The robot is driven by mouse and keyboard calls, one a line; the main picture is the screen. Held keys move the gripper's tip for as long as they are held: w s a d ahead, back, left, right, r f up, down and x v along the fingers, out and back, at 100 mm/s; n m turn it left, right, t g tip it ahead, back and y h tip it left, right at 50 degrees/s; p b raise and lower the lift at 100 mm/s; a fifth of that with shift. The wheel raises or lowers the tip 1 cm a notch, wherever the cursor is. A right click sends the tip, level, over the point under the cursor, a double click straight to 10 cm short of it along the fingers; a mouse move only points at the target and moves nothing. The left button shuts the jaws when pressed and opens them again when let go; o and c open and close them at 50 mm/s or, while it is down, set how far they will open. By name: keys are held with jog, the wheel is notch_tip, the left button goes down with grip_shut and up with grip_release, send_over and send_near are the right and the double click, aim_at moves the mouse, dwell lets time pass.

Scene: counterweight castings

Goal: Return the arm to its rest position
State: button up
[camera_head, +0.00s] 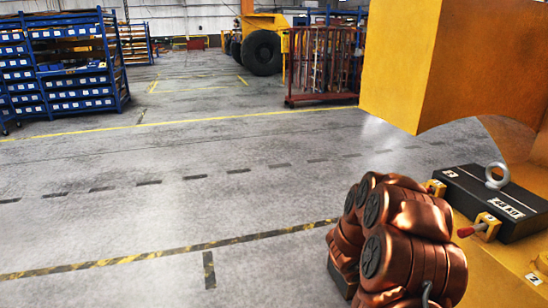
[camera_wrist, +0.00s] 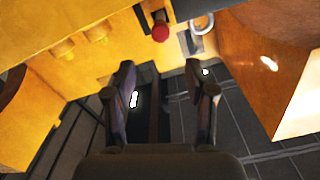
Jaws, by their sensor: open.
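My gripper (camera_wrist: 160,70) shows in the wrist view with its two dark fingers apart and nothing visible between them. In the head view my copper-coloured arm is folded at the lower right, and the gripper itself cannot be made out there. A black casting (camera_head: 490,200) with white markings and a metal lifting eye (camera_head: 496,176) sits on the yellow machine (camera_head: 500,262). A red-tipped clamp (camera_head: 474,230) stands at its near edge. In the wrist view a red knob (camera_wrist: 160,30) and a metal ring (camera_wrist: 201,22) lie beyond the fingertips.
A large yellow body (camera_head: 405,65) overhangs at the upper right, close to my arm. Blue shelving (camera_head: 70,75) stands at the back left. A red cage (camera_head: 322,65) and a big tyre (camera_head: 262,52) are at the back. The grey floor (camera_head: 170,170) on the left is clear.

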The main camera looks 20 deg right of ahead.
jog(key=w+a+n+t+y, duration=0.6)
jog(key=w+a+t+y, duration=0.25)
jog(key=w+a, duration=0.8)
jog(key=a+r+n+t+y, duration=0.1)
jog(key=a+n+y, duration=0.25)
jog(key=a, duration=0.65)
jog(key=a+r+n+y, duration=0.25)
jog(key=a+y, duration=0.25)
jog(key=a, duration=0.4)
jog(key=s+a+n+g+y, duration=0.2)
jog(key=s+a+n, duration=0.1)
jog(key=s+a, duration=0.4)
jog(key=s+a+n+g+y, duration=0.1)
jog(key=s+a+n+g, duration=0.2)
jog(key=s, duration=0.6)
jog(key=s+d+n+g+h, duration=0.1)
jog(key=s+n+g, duration=0.3)
jog(key=s, duration=1.8)
jog(key=shift+s+d+r+g+h, duration=0.3)
jog(key=shift+d+g+h, duration=0.15)
jog(key=shift+g, duration=0.4)
